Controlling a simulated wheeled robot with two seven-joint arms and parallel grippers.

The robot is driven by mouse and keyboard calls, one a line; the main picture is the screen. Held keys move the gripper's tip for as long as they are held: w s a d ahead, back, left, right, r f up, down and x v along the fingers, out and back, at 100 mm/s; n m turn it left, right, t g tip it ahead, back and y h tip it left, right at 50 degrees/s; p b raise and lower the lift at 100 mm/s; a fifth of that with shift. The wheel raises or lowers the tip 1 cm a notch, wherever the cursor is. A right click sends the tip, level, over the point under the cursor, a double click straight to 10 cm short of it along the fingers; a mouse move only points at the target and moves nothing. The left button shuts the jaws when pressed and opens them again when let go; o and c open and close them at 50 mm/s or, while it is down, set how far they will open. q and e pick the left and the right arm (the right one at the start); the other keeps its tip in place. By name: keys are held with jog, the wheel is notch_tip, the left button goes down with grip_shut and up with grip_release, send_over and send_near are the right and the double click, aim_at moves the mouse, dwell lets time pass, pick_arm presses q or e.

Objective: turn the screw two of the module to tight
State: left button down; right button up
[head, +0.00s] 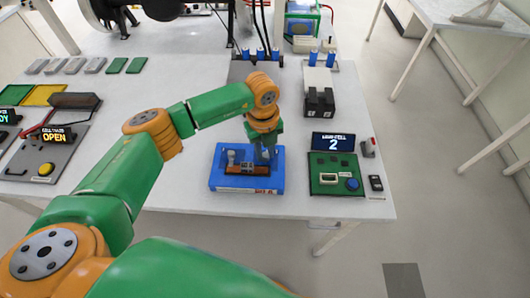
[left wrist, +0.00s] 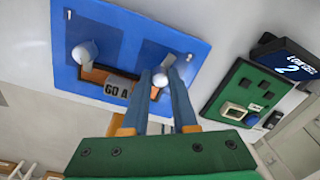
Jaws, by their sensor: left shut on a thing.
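A blue fixture (head: 216,182) lies near the front edge of the table, with the brown module (head: 247,169) in it. The left wrist view also shows the blue fixture (left wrist: 205,22) and, on the module, a plate marked "GO A" (left wrist: 117,88). One pale round-headed screw (left wrist: 86,52) stands free at the left of that view. My left gripper (left wrist: 160,78) is shut on the other pale-headed screw (left wrist: 159,80), at the module's right side. In the head view my left gripper (head: 265,154) points down over the fixture's right half and hides that screw. My right gripper is out of view.
Right of the fixture is a green panel (head: 326,185) with a blue button and a display (head: 333,142) reading "2". A black-and-white block (head: 319,95) stands behind it. A panel with an "OPEN" display (head: 55,137) is at far left. Table space left of the fixture is clear.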

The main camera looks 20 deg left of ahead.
pick_arm(q)
jog(key=m+b, duration=0.3)
jog(key=m, duration=0.1)
jog(key=shift+f+m, duration=0.15)
jog(key=shift+m, duration=0.15)
jog(key=m+b, duration=0.2)
jog(key=m, duration=0.1)
jog(key=shift+w+m, duration=0.1)
jog(key=shift+m, duration=0.2)
jog(key=m+b, duration=0.2)
jog(key=m, duration=0.1)
jog(key=shift+m, duration=0.3)
jog(key=m+b, duration=0.1)
jog(key=m, duration=0.2)
jog(key=shift+d+m+b, duration=0.1)
jog(key=shift+m+b, duration=0.2)
jog(key=m, duration=0.2)
jog(key=m+b, duration=0.1)
jog(key=shift+r+m+g, duration=0.2)
jog(key=shift+m+g, duration=0.1)
jog(key=shift+m, duration=0.1)
jog(key=m, duration=0.9)
jog(key=shift+b, duration=0.3)
jog(key=m, duration=0.4)
jog(key=shift+r+m, duration=0.1)
jog(key=shift+m, duration=0.3)
